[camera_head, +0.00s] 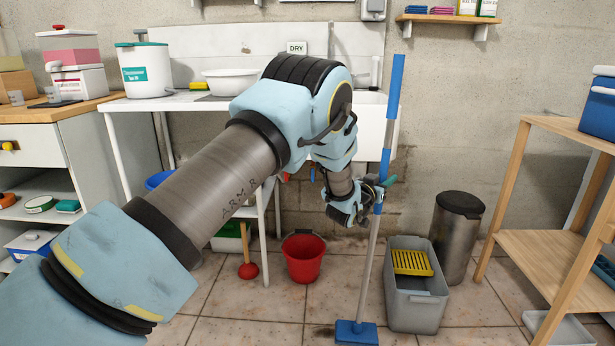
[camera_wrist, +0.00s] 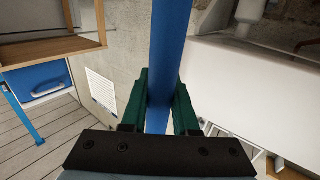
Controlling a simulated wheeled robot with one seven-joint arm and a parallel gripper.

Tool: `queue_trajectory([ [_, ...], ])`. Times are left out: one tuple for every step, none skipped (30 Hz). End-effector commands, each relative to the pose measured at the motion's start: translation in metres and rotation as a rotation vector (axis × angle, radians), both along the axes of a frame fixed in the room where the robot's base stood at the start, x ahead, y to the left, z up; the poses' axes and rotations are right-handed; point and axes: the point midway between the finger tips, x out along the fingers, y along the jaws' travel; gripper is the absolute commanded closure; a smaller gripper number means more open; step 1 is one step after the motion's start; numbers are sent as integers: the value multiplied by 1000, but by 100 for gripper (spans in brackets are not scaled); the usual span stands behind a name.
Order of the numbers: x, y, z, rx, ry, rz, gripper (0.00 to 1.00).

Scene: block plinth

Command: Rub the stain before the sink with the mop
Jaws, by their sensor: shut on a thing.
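The mop (camera_head: 395,95) has a long handle with blue and grey sections and a flat blue head (camera_head: 356,333). It stands nearly upright, with its head at floor level near the bottom edge of the head view. My gripper (camera_head: 382,185) is shut on the handle, about midway up. In the wrist view the blue handle (camera_wrist: 168,45) runs between the green fingers of my gripper (camera_wrist: 160,105). The white sink (camera_head: 373,108) is behind, against the wall, partly hidden by my arm and the handle.
A grey mop bucket (camera_head: 417,310) with a yellow wringer stands just right of the mop. A dark bin (camera_head: 456,235) is behind it. A red bucket (camera_head: 303,258) and a plunger (camera_head: 248,268) stand left. A wooden shelf (camera_head: 535,262) is at right.

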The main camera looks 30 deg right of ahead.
Motion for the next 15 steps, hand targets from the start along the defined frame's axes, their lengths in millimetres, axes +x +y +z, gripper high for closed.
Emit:
queue_trajectory([
  [1, -2, 9, -5, -2, 1, 100],
  [1, -2, 11, -4, -1, 1, 100],
  [2, -3, 14, -4, -1, 1, 100],
  [2, -3, 16, -4, -1, 2, 100],
  [2, -4, 17, -4, -1, 2, 100],
  [3, -4, 19, -3, -2, 2, 100],
  [3, -4, 20, -3, -2, 2, 100],
  [3, -5, 21, -3, -2, 2, 100],
  [3, -5, 22, -3, -2, 2, 100],
  [3, -5, 22, -3, -2, 2, 100],
  [3, -5, 22, -3, -2, 2, 100],
  [3, -5, 22, -3, -2, 2, 100],
  [3, -5, 22, -3, -2, 2, 100],
  [3, -5, 22, -3, -2, 2, 100],
  [3, -5, 22, -3, -2, 2, 100],
])
